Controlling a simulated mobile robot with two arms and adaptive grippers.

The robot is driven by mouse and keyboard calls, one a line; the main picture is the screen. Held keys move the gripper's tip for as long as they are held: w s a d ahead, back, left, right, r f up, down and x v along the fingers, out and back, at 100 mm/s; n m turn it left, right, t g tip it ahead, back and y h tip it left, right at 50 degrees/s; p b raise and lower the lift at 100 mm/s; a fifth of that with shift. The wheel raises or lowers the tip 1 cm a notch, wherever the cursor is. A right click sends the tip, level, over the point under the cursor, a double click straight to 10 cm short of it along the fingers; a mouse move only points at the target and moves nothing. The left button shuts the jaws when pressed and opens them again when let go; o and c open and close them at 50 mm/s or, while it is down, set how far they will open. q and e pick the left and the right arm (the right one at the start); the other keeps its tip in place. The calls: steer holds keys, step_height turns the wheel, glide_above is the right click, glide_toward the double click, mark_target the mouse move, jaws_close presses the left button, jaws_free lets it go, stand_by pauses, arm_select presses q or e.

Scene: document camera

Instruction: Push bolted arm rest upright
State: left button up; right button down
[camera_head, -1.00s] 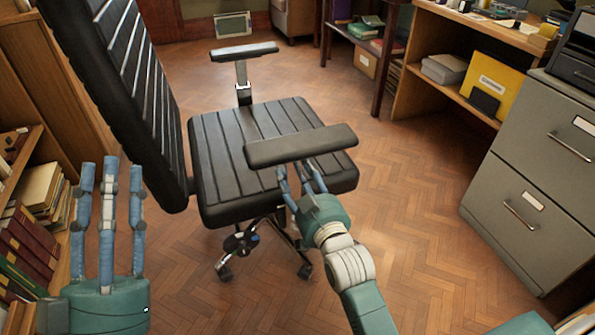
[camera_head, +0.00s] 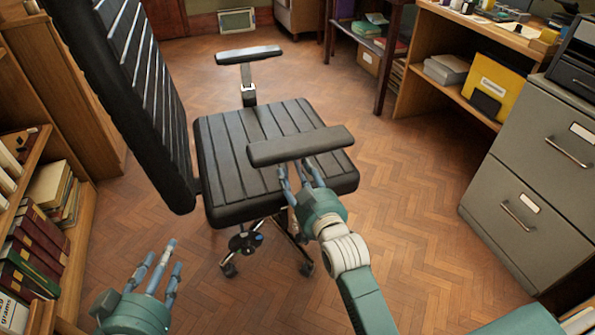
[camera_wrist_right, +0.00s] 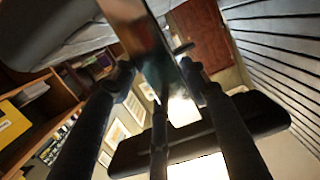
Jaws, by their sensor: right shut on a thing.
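A black office chair (camera_head: 275,118) with a ribbed seat and tilted backrest (camera_head: 140,95) stands mid-floor. Its near arm rest (camera_head: 300,145) has a long black pad lying roughly level over the near seat edge. The far arm rest (camera_head: 248,53) sits on an upright post. My right gripper (camera_head: 298,180) is just under the near pad, shut on that arm rest's support, which the pad and fingers mostly hide. The right wrist view shows a shiny metal bar (camera_wrist_right: 160,60) between the dark fingers. My left gripper (camera_head: 158,268) is open and empty, low at the left, apart from the chair.
A bookshelf (camera_head: 45,190) stands along the left. A grey filing cabinet (camera_head: 530,170) is at the right, with a wooden desk (camera_head: 480,35) behind it. The herringbone floor (camera_head: 410,210) between chair and cabinet is clear.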

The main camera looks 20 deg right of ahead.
steer(key=shift+r, duration=0.2)
steer(key=c, duration=1.2)
jaws_free()
steer(key=shift+w, duration=0.1)
steer(key=o, duration=0.3)
steer(key=shift+w+f, duration=0.1)
steer(key=shift+f, duration=0.05)
steer(key=s+r, duration=0.1)
steer(key=s, duration=1.1)
steer(key=shift+d+r, duration=0.15)
steer(key=shift+r, duration=0.1)
